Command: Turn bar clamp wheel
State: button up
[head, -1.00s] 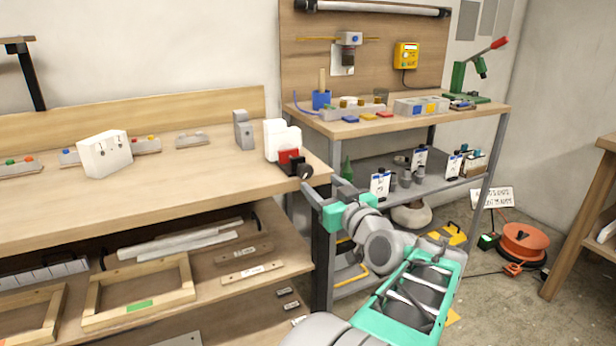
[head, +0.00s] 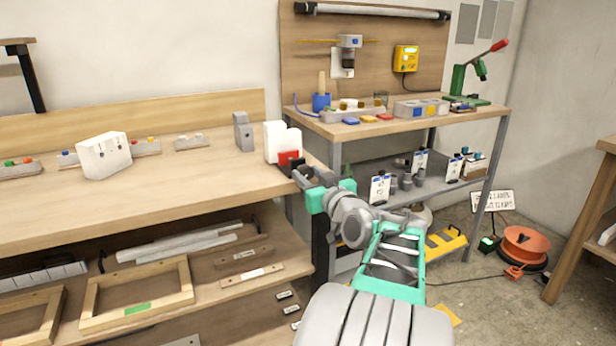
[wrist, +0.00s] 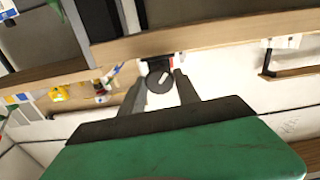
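The bar clamp is a small red and black device (head: 288,158) at the right end of the wooden workbench, beside white blocks. Its round black wheel (wrist: 159,82) with a pale handle shows in the wrist view, at the bench edge. My gripper (wrist: 157,82) is open, with one finger on each side of the wheel. I cannot tell whether the fingers touch it. In the head view my gripper (head: 304,178) is at the bench's right front corner and hides most of the wheel.
White blocks (head: 276,141) and a grey block (head: 243,131) stand near the clamp. The wooden bench top (head: 190,190) is mostly clear in front. A second bench (head: 420,119) with tools stands behind my arm. An orange reel (head: 524,246) lies on the floor.

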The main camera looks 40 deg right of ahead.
grip_shut()
jog(key=shift+m, duration=0.3)
